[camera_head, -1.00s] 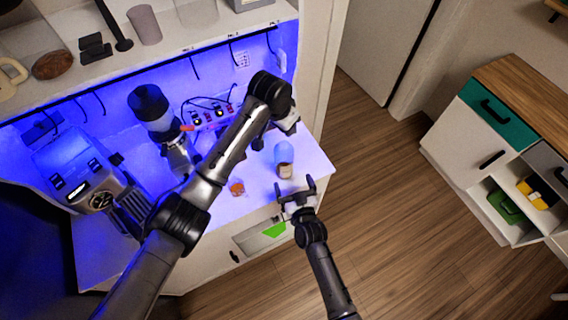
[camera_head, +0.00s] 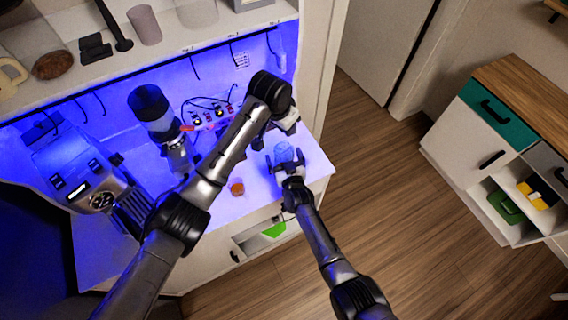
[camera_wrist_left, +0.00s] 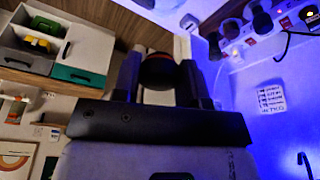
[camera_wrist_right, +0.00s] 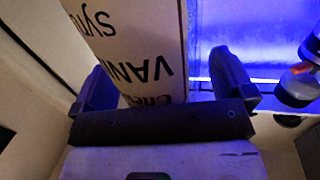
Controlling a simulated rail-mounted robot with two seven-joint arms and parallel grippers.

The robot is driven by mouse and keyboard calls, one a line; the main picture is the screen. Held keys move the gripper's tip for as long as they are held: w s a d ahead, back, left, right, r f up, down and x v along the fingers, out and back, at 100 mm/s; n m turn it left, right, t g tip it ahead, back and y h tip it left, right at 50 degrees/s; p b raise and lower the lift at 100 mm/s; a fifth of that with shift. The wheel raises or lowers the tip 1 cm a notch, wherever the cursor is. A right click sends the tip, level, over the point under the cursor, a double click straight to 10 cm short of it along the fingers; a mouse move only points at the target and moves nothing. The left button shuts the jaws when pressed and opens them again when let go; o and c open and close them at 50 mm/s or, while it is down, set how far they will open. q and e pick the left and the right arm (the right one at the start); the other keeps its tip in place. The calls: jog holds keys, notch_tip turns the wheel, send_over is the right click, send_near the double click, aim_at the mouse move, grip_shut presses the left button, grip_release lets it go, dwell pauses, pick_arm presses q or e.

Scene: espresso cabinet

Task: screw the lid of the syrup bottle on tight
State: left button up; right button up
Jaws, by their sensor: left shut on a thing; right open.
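The syrup bottle (camera_head: 284,153) stands upright near the counter's right end. Its pale label with black "VANI" and "Syru" lettering fills the upper middle of the right wrist view (camera_wrist_right: 140,45). My right gripper (camera_head: 284,165) is open, with its fingers on either side of the bottle; whether they touch it is unclear. My left gripper (camera_head: 262,138) is above the counter, behind and left of the bottle. In the left wrist view it is shut on a dark round piece with a reddish edge (camera_wrist_left: 159,72), apparently the lid. The bottle's top is hard to make out.
A small amber-filled glass (camera_head: 237,187) stands on the counter (camera_head: 215,207) left of the bottle. A grinder (camera_head: 153,108), an espresso machine (camera_head: 85,180) and a socket panel (camera_head: 208,116) stand farther left and back. A shelf (camera_head: 190,45) hangs above.

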dwell(0.3)
jog(key=c, duration=1.4)
pick_arm(q)
send_over(283, 148)
jog(key=shift+s+f, duration=0.1)
jog(key=shift+f, duration=2.6)
pick_arm(e)
jog(key=shift+o, duration=0.2)
